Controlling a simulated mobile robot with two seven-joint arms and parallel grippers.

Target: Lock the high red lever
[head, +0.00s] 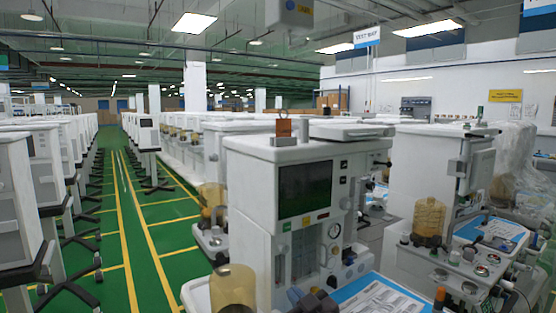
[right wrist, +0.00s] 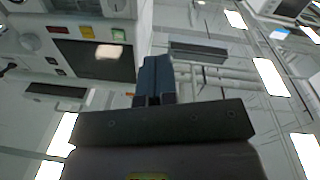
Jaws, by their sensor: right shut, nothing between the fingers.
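A white anaesthesia cart (head: 262,190) with a dark screen (head: 305,189) stands in front of me, right of centre in the head view. A small orange-brown upright piece (head: 283,131) is on its top. I cannot tell whether this is the high red lever, and no other clear red lever shows. My right gripper (head: 312,297) is at the bottom of the head view, low in front of the cart. In the right wrist view its fingers (right wrist: 155,78) are together and empty, apart from the cart front with the screen (right wrist: 95,60). My left gripper is out of view.
A second cart (head: 440,170) stands at the right with an amber canister (head: 428,218). Another amber canister (head: 233,288) is at the bottom, left of my right gripper. A blue-and-white sheet (head: 375,295) lies on the worktop. A green aisle (head: 140,220) is free at the left.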

